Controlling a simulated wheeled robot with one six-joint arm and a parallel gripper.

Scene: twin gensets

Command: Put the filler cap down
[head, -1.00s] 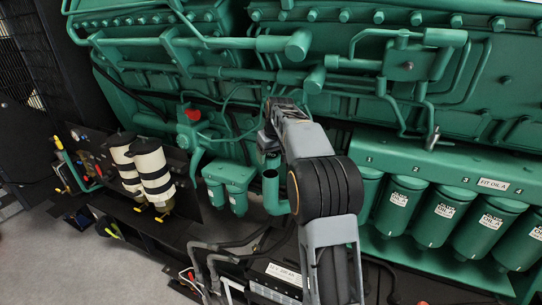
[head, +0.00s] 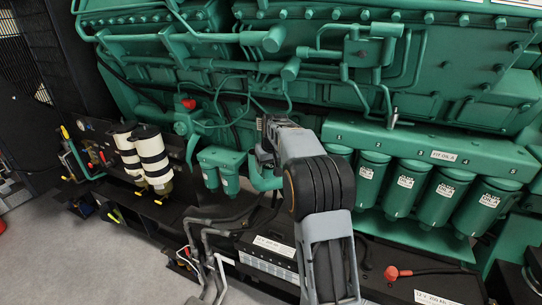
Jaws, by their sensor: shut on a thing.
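My gripper (head: 263,157) is at the far end of my grey and black arm, near the middle of the view. It is small and mostly covered by the arm's own links. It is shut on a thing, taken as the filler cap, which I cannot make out. A green elbow-shaped filler pipe (head: 264,182) rises just below and beside the gripper. Its top is partly hidden by the gripper, so I cannot tell whether they touch.
A green engine (head: 440,75) fills the back. Several green oil filters (head: 436,197) hang at right, and two white-banded filters (head: 152,155) stand at left. A black battery box (head: 400,268) with a red terminal lies in front. Grey floor (head: 70,240) is clear at lower left.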

